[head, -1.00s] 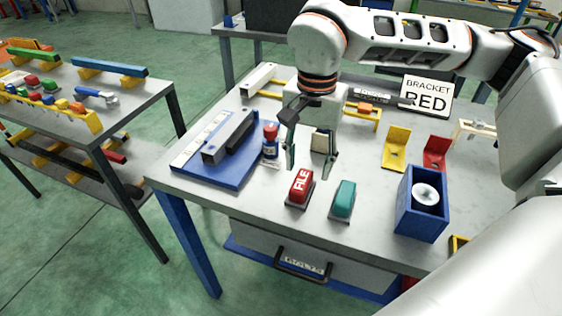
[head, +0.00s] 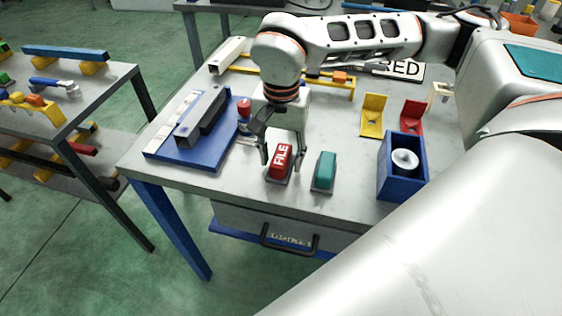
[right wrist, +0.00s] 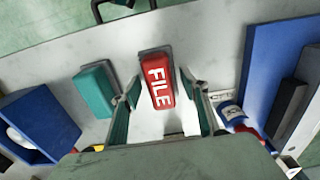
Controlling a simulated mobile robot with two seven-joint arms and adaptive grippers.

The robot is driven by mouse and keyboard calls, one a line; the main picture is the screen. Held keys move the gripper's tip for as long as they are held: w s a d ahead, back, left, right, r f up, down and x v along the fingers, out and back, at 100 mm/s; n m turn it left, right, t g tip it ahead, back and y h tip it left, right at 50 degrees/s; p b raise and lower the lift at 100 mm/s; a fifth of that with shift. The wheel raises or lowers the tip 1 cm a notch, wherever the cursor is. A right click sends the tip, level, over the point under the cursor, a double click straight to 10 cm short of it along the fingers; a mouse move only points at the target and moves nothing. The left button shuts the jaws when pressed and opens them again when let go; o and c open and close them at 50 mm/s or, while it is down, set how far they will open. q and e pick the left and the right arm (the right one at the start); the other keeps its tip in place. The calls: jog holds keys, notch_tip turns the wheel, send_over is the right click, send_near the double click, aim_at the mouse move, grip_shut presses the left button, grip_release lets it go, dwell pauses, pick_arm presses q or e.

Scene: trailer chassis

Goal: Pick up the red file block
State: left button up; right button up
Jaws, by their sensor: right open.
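The red file block (head: 282,160) has white "FILE" lettering and sits on a dark base near the front edge of the table. It also shows in the right wrist view (right wrist: 157,82). My right gripper (head: 283,160) is open and comes down at the block from behind. In the right wrist view the right gripper's fingers (right wrist: 158,88) stand on either side of the block, with gaps visible; contact is not visible. My left gripper is not in view.
A teal block (head: 324,171) stands close to the right of the red one. A blue box (head: 402,185) with a white round piece is further right. A blue board (head: 200,150) with dark bars lies left, beside a red-topped bottle (head: 244,107).

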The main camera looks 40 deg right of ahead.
aim_at(281, 155)
grip_shut()
jog(key=shift+r, duration=0.15)
notch_tip(281, 155, up, 20)
jog(key=p, duration=0.2)
dwell(0.4)
jog(key=c, duration=0.8)
grip_release()
jog(key=shift+c, duration=1.3)
